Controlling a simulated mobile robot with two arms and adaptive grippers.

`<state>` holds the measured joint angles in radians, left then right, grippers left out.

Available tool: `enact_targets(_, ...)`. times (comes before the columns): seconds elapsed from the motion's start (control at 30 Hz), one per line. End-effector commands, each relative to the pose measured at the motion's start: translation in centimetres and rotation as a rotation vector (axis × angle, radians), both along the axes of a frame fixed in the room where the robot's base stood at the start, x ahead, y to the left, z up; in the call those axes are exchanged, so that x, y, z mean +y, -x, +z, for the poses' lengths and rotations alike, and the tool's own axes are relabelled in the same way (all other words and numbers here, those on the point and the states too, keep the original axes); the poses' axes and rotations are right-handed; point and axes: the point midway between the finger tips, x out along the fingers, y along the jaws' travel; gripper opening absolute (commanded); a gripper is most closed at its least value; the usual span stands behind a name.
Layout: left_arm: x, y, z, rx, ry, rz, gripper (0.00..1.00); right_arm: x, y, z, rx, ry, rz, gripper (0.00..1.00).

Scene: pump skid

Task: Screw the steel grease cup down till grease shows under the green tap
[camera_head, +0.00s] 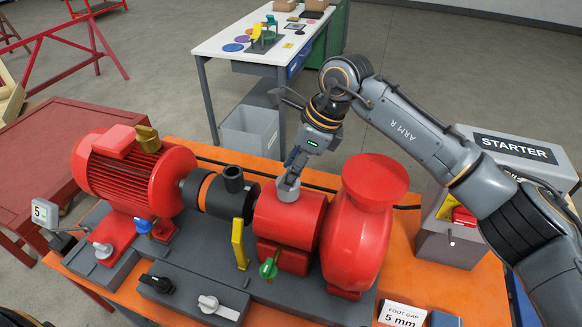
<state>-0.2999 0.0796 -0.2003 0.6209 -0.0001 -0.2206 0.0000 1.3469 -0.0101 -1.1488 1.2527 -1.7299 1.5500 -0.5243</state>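The steel grease cup (288,190) is a short grey cylinder on top of the red bearing housing (300,218), in the middle of the skid. My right gripper (291,178) comes down from above, and its fingers are closed at the cup's top, partly covering it. The green tap (268,268) sits low on the front of the same housing. I cannot make out any grease under it. My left gripper is not in view.
The red motor (130,175) with a brass cup (148,139) stands left; the red pump (362,225) stands close right of the housing. A yellow lever (239,243) rises beside the green tap. The STARTER box (450,238) is at right.

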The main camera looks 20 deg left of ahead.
Motion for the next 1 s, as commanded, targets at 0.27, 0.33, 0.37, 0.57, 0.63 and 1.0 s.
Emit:
enact_targets(0.27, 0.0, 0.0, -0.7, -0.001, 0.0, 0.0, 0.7, 0.0, 0.0, -0.2, -0.002, 0.0, -0.024, 0.15)
enact_targets(0.33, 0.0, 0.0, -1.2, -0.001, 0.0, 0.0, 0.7, 0.0, 0.0, -0.3, -0.003, 0.0, -0.046, 0.15)
enact_targets(0.37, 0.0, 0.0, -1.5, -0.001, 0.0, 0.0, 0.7, 0.0, 0.0, -0.3, -0.003, 0.0, -0.058, 0.15)
enact_targets(0.57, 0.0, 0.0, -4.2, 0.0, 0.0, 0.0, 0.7, 0.0, 0.1, -0.5, -0.005, -0.003, -0.182, 0.15)
enact_targets(0.63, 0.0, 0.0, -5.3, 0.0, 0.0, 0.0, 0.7, 0.0, 0.1, -0.6, -0.006, -0.003, -0.239, 0.15)
enact_targets(1.0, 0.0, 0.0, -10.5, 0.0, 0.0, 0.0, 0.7, 0.1, 0.3, -0.5, -0.006, -0.003, -0.547, 0.15)
